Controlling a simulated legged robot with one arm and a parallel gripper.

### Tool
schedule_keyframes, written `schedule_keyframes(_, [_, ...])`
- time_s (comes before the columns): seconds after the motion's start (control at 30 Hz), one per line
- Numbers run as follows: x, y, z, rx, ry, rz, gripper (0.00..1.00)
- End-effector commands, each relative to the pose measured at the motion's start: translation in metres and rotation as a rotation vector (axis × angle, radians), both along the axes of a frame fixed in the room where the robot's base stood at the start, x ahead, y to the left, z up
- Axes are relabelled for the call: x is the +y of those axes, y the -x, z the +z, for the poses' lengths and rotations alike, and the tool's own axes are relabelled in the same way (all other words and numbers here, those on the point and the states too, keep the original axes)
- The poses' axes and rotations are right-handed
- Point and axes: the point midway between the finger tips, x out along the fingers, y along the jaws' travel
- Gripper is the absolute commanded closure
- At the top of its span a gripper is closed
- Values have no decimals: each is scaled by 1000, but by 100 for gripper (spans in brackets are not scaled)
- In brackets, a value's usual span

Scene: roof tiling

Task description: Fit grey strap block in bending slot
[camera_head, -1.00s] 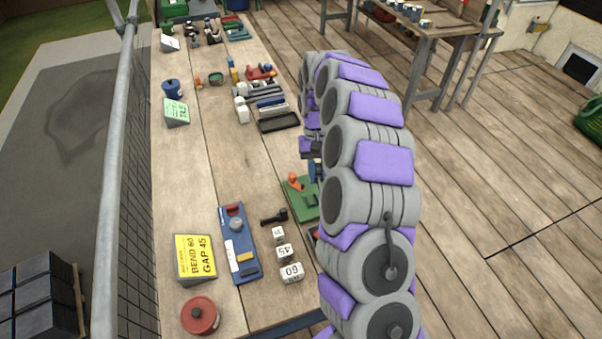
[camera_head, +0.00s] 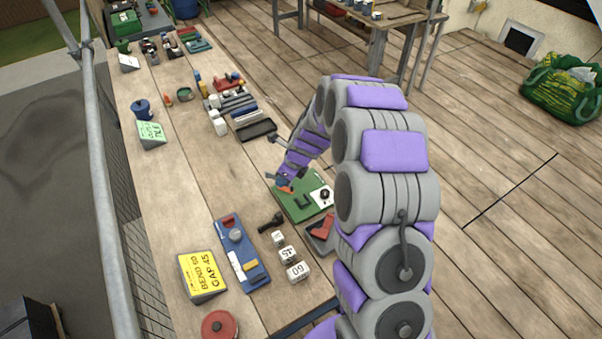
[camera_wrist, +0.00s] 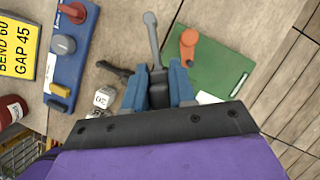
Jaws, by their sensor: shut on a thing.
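In the wrist view, my gripper (camera_wrist: 159,70) has blue fingers shut on a dark grey block (camera_wrist: 158,92) with a long grey strap (camera_wrist: 151,35) reaching out past the fingertips. The held piece is over or beside the left edge of the green board (camera_wrist: 210,68), which has an orange lever (camera_wrist: 188,45). In the head view, my gripper (camera_head: 285,181) is low at the far left part of the green board (camera_head: 293,209). A dark U-shaped fixture (camera_head: 301,201), perhaps the bending slot, shows on it. I cannot tell whether the block touches the board.
White number blocks (camera_head: 287,254) and a black tool (camera_head: 270,222) lie to the board's left. A grey tray with a red piece (camera_head: 322,229) is nearer. A blue board (camera_head: 240,255), yellow sign (camera_head: 202,276) and red pot (camera_head: 219,325) stand further left.

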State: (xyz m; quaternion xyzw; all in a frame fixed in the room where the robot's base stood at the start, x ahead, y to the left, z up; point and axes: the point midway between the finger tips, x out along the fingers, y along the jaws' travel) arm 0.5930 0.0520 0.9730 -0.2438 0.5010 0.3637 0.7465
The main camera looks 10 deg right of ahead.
Motion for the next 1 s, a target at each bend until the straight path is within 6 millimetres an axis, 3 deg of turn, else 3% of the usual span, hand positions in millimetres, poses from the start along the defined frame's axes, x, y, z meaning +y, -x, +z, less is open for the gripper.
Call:
schedule_keyframes(0.1, [-23,1,-2,0,0,-266,100])
schedule_keyframes(0.3, [-52,1,-7,1,-8,-537,100])
schedule_keyframes(0.67, [-52,2,-16,-2,-2,-602,100])
schedule_keyframes(1.0, [-54,2,-36,1,-5,-600,100])
